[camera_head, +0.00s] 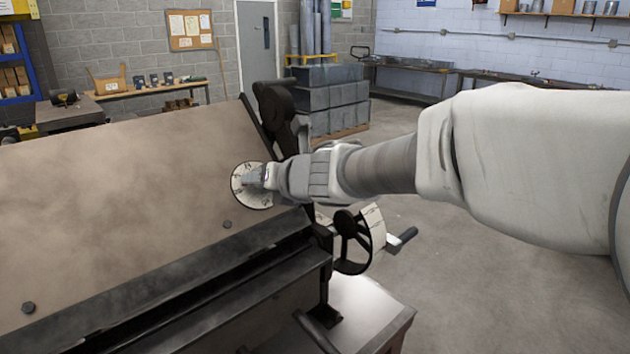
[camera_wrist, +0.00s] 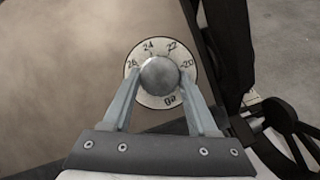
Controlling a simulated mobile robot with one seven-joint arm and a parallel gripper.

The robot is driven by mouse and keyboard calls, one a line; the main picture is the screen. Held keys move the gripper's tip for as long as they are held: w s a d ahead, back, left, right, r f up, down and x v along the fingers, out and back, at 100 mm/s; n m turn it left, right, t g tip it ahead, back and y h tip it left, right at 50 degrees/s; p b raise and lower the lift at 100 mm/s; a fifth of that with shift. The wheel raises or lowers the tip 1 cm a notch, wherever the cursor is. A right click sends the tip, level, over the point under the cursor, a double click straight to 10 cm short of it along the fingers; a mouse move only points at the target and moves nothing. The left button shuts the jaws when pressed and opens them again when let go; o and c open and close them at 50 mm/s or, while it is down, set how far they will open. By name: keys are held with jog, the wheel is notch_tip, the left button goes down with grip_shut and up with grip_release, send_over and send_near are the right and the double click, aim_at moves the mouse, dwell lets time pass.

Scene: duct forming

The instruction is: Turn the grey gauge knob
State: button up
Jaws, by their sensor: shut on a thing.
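The grey gauge knob (camera_wrist: 160,76) is a round, smooth knob at the centre of a white dial (camera_wrist: 149,97) with black numbers around its rim. In the wrist view my gripper (camera_wrist: 160,84) has one finger on each side of the knob and is shut on it. In the head view the dial (camera_head: 240,193) sits near the right end of the machine's sloped brown panel. My gripper (camera_head: 258,177) reaches it from the right and hides most of the knob and part of the dial there.
The brown metal panel (camera_head: 120,180) fills the left. Grey stacked blocks (camera_head: 330,100) stand behind. The floor at right is clear.

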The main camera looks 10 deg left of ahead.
jog(key=shift+w+d+n+g+y+b, duration=0.1)
jog(key=shift+n+g+y+b, duration=0.4)
jog(key=shift+n, duration=1.8)
jog(key=o, duration=1.4)
jog(key=p+v, duration=0.2)
jog(key=v, duration=1.5)
jog(key=shift+d+f+p, duration=0.1)
jog(key=shift+d+p, duration=0.2)
jog(key=shift+d, duration=0.1)
